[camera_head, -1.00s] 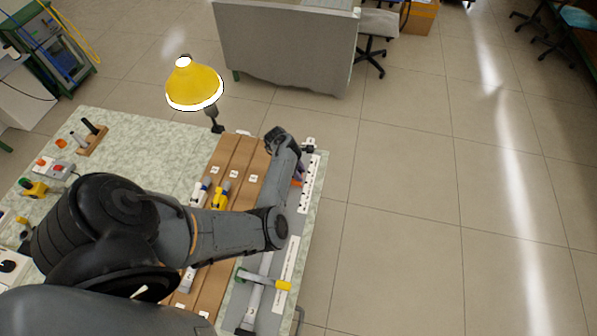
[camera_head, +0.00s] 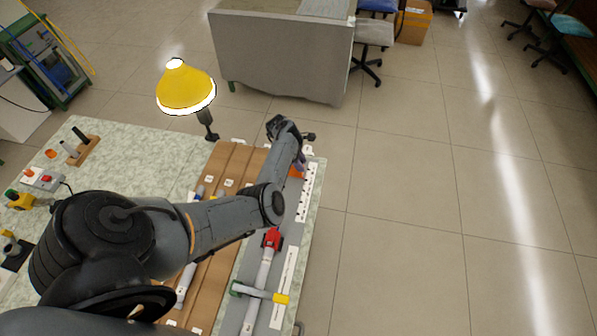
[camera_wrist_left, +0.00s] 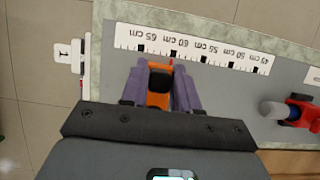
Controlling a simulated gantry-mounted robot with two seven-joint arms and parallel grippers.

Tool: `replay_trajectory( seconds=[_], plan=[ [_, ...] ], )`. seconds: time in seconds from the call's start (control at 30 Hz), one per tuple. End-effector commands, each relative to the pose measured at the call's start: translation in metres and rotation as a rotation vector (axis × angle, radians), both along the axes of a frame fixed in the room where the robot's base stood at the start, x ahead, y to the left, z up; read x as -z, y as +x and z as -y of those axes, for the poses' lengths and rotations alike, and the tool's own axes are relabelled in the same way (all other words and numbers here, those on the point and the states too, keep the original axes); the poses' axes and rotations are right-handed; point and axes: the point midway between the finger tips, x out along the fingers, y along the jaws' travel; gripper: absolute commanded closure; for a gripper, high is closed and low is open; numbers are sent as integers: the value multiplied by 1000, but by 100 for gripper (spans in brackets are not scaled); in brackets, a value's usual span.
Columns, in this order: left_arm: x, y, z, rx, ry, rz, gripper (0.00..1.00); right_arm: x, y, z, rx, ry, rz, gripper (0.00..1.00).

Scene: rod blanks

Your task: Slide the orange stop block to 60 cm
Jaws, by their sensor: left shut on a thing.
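The orange stop block (camera_wrist_left: 158,96) sits between the two purple fingers of my left gripper (camera_wrist_left: 160,85) in the left wrist view. The gripper is shut on it. The block stands beside the printed scale (camera_wrist_left: 190,46), between the 65 cm and 60 cm labels, nearer the 65 side. In the head view the block (camera_head: 297,172) shows as a small orange patch near the far right end of the bench, with my left gripper (camera_head: 299,163) at it, partly hidden by the arm. My right gripper is not in view.
A red clamp (camera_head: 271,238) holds a pale rod (camera_head: 262,270) along the grey strip. Brown grooved boards (camera_head: 232,165) lie left of the strip. A yellow lamp (camera_head: 186,90) stands at the far edge.

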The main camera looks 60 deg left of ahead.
Motion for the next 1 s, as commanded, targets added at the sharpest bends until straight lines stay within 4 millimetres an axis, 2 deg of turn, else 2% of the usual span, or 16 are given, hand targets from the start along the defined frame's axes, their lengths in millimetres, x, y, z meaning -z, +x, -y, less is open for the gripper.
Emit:
replay_trajectory(
  seconds=[0.2, 0.23, 0.33, 0.73, 1.0],
  plan=[
    [0, -1, 0, -1, 1, -2, 100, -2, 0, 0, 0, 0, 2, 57],
    [0, -1, 0, -1, 1, -2, 65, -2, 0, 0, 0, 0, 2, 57],
    [0, -1, 0, -1, 1, -2, 50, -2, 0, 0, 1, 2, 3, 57],
    [-5, -2, -1, 0, 2, -1, 49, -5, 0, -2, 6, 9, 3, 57],
    [-41, -13, -12, -2, 5, -2, 49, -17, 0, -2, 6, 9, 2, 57]
  ],
)
